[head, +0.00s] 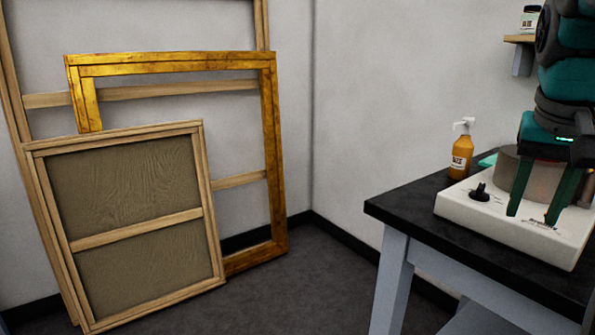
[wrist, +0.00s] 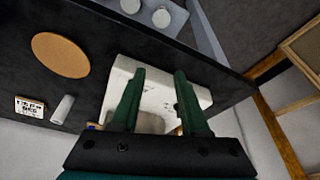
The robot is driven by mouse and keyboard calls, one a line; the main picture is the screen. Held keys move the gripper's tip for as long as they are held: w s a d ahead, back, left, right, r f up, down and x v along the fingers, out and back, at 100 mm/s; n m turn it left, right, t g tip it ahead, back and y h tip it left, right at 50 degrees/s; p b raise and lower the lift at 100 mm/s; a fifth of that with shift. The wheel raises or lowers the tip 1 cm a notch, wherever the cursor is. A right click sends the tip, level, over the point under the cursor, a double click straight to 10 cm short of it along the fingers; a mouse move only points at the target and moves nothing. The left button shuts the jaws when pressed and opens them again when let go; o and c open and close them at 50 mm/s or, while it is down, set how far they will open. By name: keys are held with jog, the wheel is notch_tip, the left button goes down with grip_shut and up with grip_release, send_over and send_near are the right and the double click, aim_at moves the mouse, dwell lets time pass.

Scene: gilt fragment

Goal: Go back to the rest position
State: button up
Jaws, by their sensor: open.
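My gripper (head: 533,217) shows at the right of the head view, pointing down over a white appliance with a black knob (head: 481,192). Its two green fingers are apart with nothing between them. In the wrist view my gripper (wrist: 160,100) is also open and empty, with the white appliance (wrist: 200,97) beyond the fingers. A round grey-brown part (head: 510,172) of the appliance sits behind the fingers in the head view. I cannot tell whether the fingers touch the appliance.
A gilt frame (head: 270,150) and a wood-framed panel (head: 135,215) lean at the left wall. A cork disc (wrist: 60,55) lies on the dark surface. Floor between is clear.

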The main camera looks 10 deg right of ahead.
jog(key=a+f+n+g+y, duration=0.1)
jog(key=a+f+n, duration=0.1)
jog(key=a+f, duration=0.5)
jog(key=a+f+n+g+y, duration=0.15)
jog(key=a+f, duration=0.35)
jog(key=f, duration=0.5)
jog(key=s+a+f+n+g, duration=0.1)
jog(key=s+a+f, duration=0.3)
jog(key=f, duration=0.4)
jog(key=s+a+f+n+g, duration=0.1)
jog(key=s+a+f+n, duration=0.2)
jog(key=s+a+f, duration=0.2)
notch_tip(320, 180, down, 3)
jog(key=shift+s+a+f+n, duration=0.15)
jog(key=shift+s+a+n, duration=0.2)
jog(key=shift+s, duration=0.9)
jog(key=shift+d, duration=0.1)
